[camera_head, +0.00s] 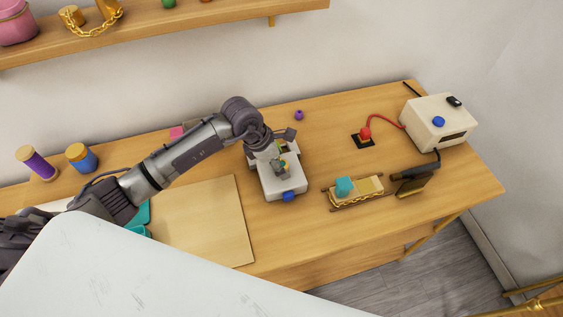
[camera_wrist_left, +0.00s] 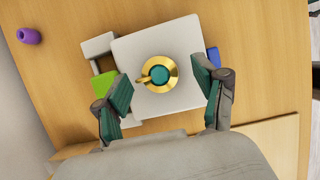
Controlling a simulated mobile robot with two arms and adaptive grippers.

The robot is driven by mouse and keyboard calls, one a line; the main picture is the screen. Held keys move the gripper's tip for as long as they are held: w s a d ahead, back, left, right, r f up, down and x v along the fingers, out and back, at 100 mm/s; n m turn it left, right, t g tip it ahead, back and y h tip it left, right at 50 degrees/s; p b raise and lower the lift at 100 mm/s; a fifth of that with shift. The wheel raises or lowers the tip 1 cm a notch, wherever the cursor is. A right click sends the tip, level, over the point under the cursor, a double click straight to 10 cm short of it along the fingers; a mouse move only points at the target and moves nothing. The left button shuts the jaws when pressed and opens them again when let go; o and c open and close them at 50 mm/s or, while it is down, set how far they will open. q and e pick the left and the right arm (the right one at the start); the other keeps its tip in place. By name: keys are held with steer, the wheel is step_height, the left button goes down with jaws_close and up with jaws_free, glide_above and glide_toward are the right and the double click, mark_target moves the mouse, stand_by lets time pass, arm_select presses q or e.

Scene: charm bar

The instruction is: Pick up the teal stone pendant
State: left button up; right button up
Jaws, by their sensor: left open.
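The teal stone pendant (camera_wrist_left: 159,74) is a gold disc with a round teal stone in its middle and a small gold loop at its side. It lies on the flat white top of a box-like stand (camera_wrist_left: 183,37). In the head view the white stand (camera_head: 286,188) is on the table, and my left gripper (camera_head: 281,168) hangs over it, mostly covering the pendant. In the left wrist view my left gripper (camera_wrist_left: 166,92) is open, with its fingers apart on either side of the pendant and nothing held. My right gripper is not in view.
A green block (camera_wrist_left: 104,84) sits beside the stand. A wooden tray (camera_head: 371,186) with a teal cube (camera_head: 344,186) stands to the right. A red button (camera_head: 364,133) and a cream box (camera_head: 438,121) are farther right. A purple bead (camera_head: 299,115) lies behind.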

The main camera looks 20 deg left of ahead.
arm_select(q)
steer(key=shift+x, duration=0.9)
steer(key=shift+c, duration=0.4)
jaws_close()
steer(key=shift+r, duration=0.15)
